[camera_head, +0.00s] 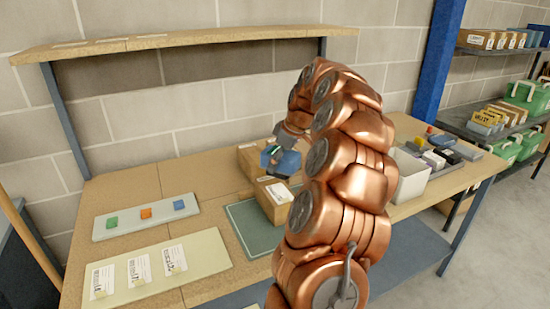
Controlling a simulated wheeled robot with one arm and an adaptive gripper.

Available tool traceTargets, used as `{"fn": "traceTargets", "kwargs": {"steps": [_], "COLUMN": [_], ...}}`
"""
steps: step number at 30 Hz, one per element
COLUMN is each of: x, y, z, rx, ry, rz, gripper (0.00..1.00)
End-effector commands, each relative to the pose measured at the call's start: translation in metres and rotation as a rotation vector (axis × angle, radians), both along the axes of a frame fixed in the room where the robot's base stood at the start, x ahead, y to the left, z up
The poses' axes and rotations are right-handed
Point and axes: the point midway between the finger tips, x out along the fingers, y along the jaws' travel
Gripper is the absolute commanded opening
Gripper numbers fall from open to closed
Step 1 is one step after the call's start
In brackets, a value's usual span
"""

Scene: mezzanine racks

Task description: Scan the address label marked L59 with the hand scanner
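Three white address labels with dark markings lie in a row on a pale yellow board (207,250) at the front left of the bench: a left label (102,281), a middle label (139,270) and a right label (174,259). Their print is too small to read, so I cannot tell which is L59. My gripper (272,156) is over the cardboard boxes near the bench's middle, partly behind my copper arm. A blue object (287,163) with a bit of green shows at it. I cannot tell whether this is the hand scanner or whether the fingers hold it.
Cardboard boxes (274,205) stand by a green mat (243,226). A pale strip (126,226) carries green, orange and blue blocks. A white bin (411,176) and a grey tray of small items (466,152) are at right. A wooden shelf (180,40) hangs above.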

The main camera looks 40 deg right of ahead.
Motion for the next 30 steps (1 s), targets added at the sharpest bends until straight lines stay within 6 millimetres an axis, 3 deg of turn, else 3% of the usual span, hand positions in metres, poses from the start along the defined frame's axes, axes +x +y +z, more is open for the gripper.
{"fn": "traceTargets", "kwargs": {"steps": [19, 30], "x": [-0.001, -0.001], "y": [0.0, -0.001], "z": [-0.055, -0.063], "rx": [0.002, 0.001], "ry": [0.002, 0.0], "rz": [-0.001, -0.002], "gripper": [0.03, 0.03]}}
